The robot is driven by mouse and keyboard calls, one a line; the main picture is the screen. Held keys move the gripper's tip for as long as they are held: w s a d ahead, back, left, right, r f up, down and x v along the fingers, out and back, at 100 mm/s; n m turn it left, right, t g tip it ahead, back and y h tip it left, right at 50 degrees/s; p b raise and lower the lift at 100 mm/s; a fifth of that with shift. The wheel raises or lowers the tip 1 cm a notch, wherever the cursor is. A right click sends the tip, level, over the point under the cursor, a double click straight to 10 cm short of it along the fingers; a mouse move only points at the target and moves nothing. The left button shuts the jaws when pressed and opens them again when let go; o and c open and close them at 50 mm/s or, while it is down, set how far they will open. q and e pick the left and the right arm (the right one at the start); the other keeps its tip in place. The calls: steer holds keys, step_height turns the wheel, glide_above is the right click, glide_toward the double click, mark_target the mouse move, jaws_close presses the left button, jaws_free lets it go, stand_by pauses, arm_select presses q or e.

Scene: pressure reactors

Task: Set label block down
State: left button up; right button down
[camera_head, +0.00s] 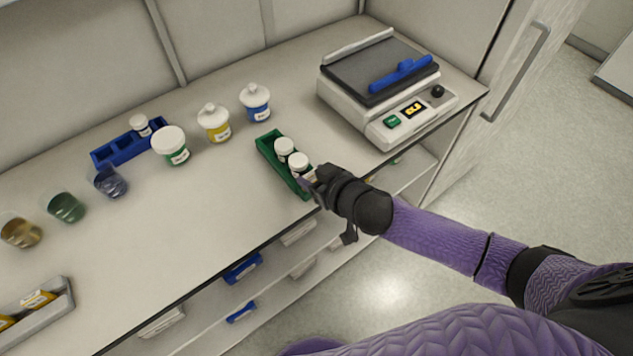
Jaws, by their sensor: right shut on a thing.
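My right gripper (311,184) reaches in from the right and is at the front right end of the green rack (267,150). It is shut on a small pale thing, likely the label block, mostly hidden by the dark fingers. I cannot tell whether that thing touches the rack or the counter. Two white-capped bottles stand in the rack, one at its middle (284,147) and one nearer the gripper (299,163). My left gripper is not in view.
A hotplate-like device (385,90) with a blue bar stands at the right. Jars with green (175,152), yellow (214,126) and blue (256,104) labels and a blue rack (117,152) stand behind. Beakers (66,208) and a grey tray (66,290) are left. The counter's front middle is clear.

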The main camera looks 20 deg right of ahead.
steer(key=shift+f, duration=0.7)
steer(key=shift+r, duration=0.15)
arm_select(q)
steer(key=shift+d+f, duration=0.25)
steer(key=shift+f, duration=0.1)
arm_select(e)
steer(key=shift+c, duration=0.7)
jaws_free()
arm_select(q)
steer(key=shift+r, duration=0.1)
